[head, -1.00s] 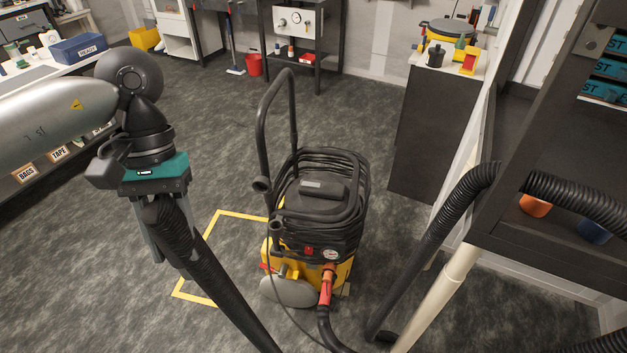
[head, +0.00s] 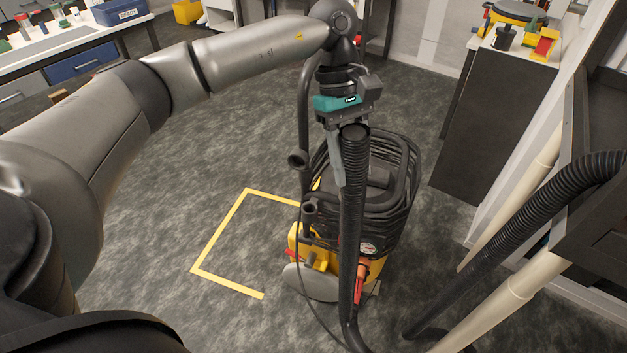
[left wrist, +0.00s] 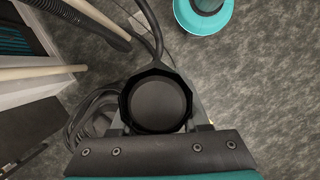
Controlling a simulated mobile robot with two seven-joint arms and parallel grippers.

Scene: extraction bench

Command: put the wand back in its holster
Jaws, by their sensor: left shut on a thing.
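The wand (head: 352,225) is a long black tube with a ribbed surface, hanging nearly upright in the head view. My left gripper (head: 346,155) is shut on it near its upper end. In the left wrist view the wand's round dark end (left wrist: 160,105) fills the space between the fingers. In the head view the wand passes in front of the yellow and black vacuum (head: 302,245). I cannot tell which is the holster. My right gripper is not in view.
A coiled black cable (head: 405,185) wraps the vacuum's top. Yellow floor tape (head: 222,232) lies to its left. A ribbed hose (head: 530,225) and cream pipes (head: 500,305) stand at the right. A dark cabinet (head: 490,125) stands behind. The floor at left is open.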

